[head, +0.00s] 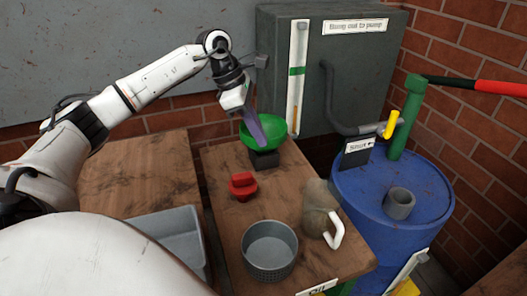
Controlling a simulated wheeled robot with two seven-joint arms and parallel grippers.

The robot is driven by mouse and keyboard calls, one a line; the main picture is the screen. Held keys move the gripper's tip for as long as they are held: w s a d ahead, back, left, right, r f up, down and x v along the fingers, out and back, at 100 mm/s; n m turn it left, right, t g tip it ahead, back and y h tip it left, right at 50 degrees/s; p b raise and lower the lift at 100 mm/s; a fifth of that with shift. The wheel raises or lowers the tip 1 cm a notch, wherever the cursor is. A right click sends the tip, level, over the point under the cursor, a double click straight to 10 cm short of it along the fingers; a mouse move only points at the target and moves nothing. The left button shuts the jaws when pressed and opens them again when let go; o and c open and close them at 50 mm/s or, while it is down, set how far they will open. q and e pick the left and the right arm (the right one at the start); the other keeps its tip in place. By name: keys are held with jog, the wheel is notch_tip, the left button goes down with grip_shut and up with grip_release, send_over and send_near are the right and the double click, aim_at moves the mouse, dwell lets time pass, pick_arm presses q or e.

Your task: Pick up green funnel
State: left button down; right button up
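The green funnel (273,131) sits wide end up on a small black block (264,159) at the back of the wooden table. My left gripper (256,126) reaches in from the upper left and is right at the funnel's left side. Its purple-grey finger overlaps the funnel's rim and bowl in the picture. I cannot tell whether the gripper touches the funnel or how far apart its fingers are. The funnel's lower part is hidden by the finger and block. My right gripper is not in view.
A red cap-like object (242,186), a grey round container (269,252) and a jug with a white handle (319,208) stand on the table. A blue barrel (375,195) with a green pipe (408,115) stands right. A grey cabinet (357,62) is behind.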

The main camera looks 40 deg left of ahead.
pick_arm(q)
jog(key=shift+r, duration=0.15)
notch_tip(320, 180, up, 10)
jog(key=p, duration=0.1)
dwell(0.4)
dwell(1.0)
